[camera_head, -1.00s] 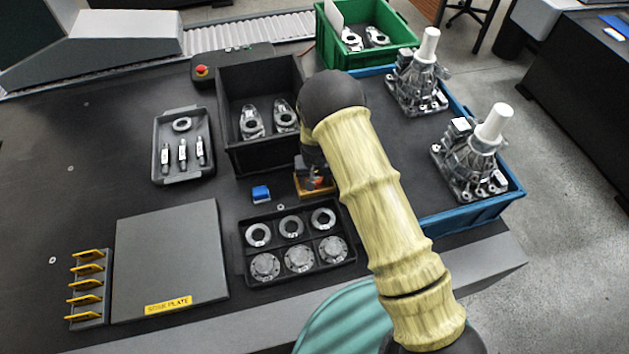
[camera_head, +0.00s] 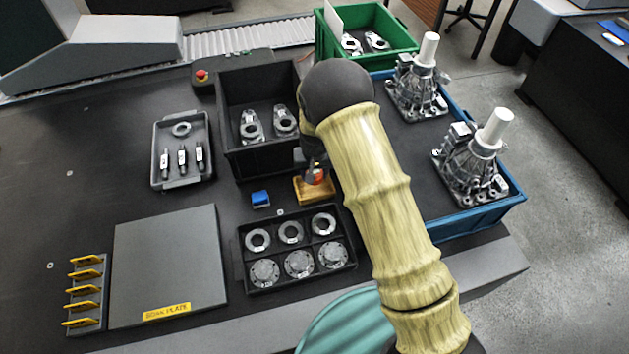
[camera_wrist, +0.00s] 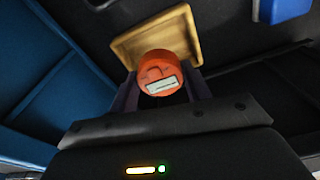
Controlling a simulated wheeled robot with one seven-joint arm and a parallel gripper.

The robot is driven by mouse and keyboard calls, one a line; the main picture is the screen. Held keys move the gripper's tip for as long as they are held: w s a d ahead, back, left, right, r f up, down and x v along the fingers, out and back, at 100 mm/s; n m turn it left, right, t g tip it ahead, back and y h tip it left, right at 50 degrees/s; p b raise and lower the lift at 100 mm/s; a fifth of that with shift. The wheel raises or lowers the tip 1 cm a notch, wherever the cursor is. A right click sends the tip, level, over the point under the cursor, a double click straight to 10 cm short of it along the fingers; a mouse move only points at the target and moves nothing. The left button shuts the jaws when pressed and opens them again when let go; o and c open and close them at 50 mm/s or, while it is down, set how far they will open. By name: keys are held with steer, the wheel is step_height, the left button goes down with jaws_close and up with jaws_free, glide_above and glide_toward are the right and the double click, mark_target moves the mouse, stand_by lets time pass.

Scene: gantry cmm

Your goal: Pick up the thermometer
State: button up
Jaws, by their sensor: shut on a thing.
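The thermometer is a round orange piece with a pale display (camera_wrist: 161,84), seen in the middle of the wrist view. In the head view the thermometer (camera_head: 318,176) is a small orange patch, partly hidden by my arm. My gripper (camera_wrist: 160,90) is shut on it, with a dark finger at either side. The ochre holder (camera_head: 315,194) lies below the thermometer; in the wrist view the holder (camera_wrist: 150,40) shows behind it. The thermometer seems to be held just above the holder.
A blue block (camera_head: 261,198) lies left of the holder. A black compartment tray (camera_head: 240,277) with rings and flanges is in front. A black bin (camera_head: 262,163) stands behind, and a blue crate (camera_head: 470,226) with castings is at the right.

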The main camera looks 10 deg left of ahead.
mark_target(314, 172)
step_height(314, 172, up, 5)
steer(key=shift+f, duration=0.2)
stand_by(0.5)
